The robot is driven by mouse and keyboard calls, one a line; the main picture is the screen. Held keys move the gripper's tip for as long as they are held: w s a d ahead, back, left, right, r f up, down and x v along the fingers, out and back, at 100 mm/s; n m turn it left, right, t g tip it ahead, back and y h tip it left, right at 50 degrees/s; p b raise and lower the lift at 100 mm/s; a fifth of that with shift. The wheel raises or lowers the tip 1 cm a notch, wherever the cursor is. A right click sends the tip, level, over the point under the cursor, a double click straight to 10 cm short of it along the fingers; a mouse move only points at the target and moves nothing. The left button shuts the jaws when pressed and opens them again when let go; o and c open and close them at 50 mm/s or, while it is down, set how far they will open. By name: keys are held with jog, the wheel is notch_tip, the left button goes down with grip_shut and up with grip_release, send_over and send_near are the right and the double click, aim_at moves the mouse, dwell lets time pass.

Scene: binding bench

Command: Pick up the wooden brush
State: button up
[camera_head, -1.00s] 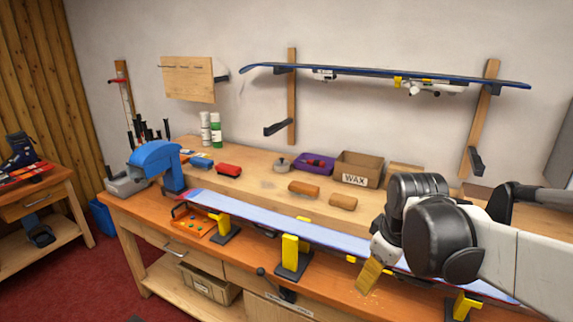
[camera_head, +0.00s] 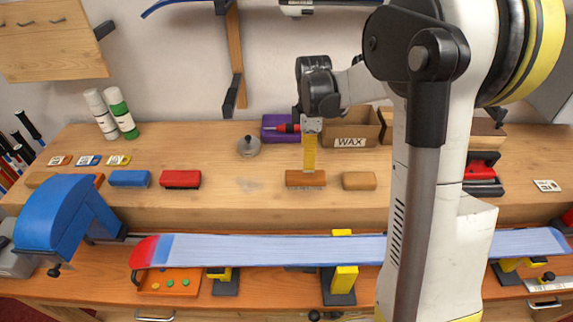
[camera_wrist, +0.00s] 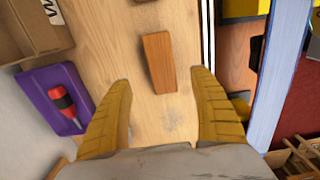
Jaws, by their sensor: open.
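The wooden brush (camera_head: 305,179) is a small reddish-brown block lying on the raised back shelf of the bench. It also shows in the wrist view (camera_wrist: 159,62), lying lengthwise between and just beyond the fingers. My gripper (camera_head: 309,170) points down over the brush, its yellow fingers overlapping the brush's back edge in the head view. In the wrist view the gripper (camera_wrist: 161,80) is open, with one finger on each side of the brush's line and clear gaps to it. Whether the fingertips are level with the brush is hard to tell.
A similar wooden block (camera_head: 359,181) lies to the right. A purple tray (camera_wrist: 40,87) with a red-handled tool and a WAX box (camera_head: 350,130) stand behind. A long blue-white ski (camera_head: 270,249) lies in front. Red (camera_head: 180,179) and blue (camera_head: 129,178) brushes sit left.

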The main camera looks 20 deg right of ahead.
aim_at(306, 175)
jog(key=f, duration=0.1)
jog(key=f+b, duration=0.1)
jog(key=f, duration=0.2)
jog(key=shift+s+d+f, duration=0.15)
jog(key=shift+s+d, duration=0.05)
jog(key=shift+s, duration=0.1)
jog(key=f, duration=0.2)
jog(key=f+b, duration=0.1)
jog(key=f, duration=0.1)
jog(key=f+b, duration=0.1)
jog(key=f, duration=0.1)
jog(key=shift+w+a, duration=0.25)
jog(key=shift+a, duration=0.1)
jog(key=c, duration=1.4)
